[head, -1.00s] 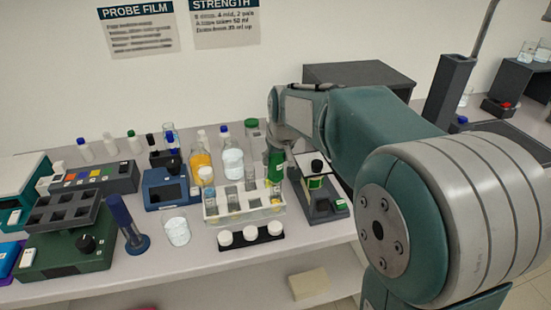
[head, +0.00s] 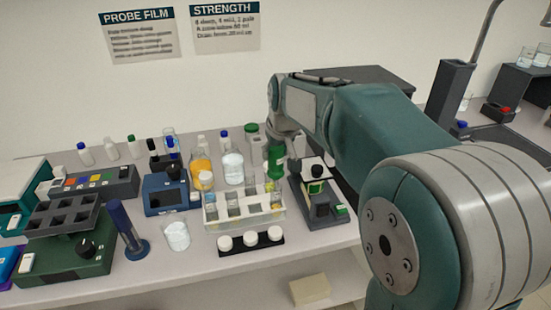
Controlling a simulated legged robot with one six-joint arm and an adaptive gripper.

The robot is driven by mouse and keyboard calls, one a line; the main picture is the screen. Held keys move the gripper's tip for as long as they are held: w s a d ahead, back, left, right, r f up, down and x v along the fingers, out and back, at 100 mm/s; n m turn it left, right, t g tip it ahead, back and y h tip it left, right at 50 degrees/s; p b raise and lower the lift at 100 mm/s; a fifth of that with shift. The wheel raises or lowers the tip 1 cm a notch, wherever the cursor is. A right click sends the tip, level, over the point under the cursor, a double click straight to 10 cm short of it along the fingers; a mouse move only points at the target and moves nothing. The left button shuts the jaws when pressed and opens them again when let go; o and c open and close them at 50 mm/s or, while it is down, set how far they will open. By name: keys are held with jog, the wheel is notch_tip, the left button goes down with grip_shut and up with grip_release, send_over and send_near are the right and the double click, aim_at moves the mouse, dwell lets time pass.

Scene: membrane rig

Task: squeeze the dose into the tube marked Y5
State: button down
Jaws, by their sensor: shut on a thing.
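A clear rack (head: 243,215) on the bench holds several tubes, some with coloured contents; their marks are too small to read, so I cannot tell which is Y5. My gripper (head: 276,151) points down by the rack's back right corner, below my grey wrist. A bright green thing (head: 276,164) with pale marks is at my gripper, upright, above the rack's right end. My gripper is shut on it as far as I can see; the fingertips are small and mostly hidden. I cannot tell whether the green thing's lower end is over a tube.
A black strip with white caps (head: 250,241) lies before the rack, a beaker (head: 177,234) to its left. Orange (head: 202,172) and clear (head: 233,167) bottles stand behind. A dark device (head: 322,205) stands close on the right. The bench's front edge is clear.

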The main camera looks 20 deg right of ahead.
jog(key=shift+r, duration=3.6)
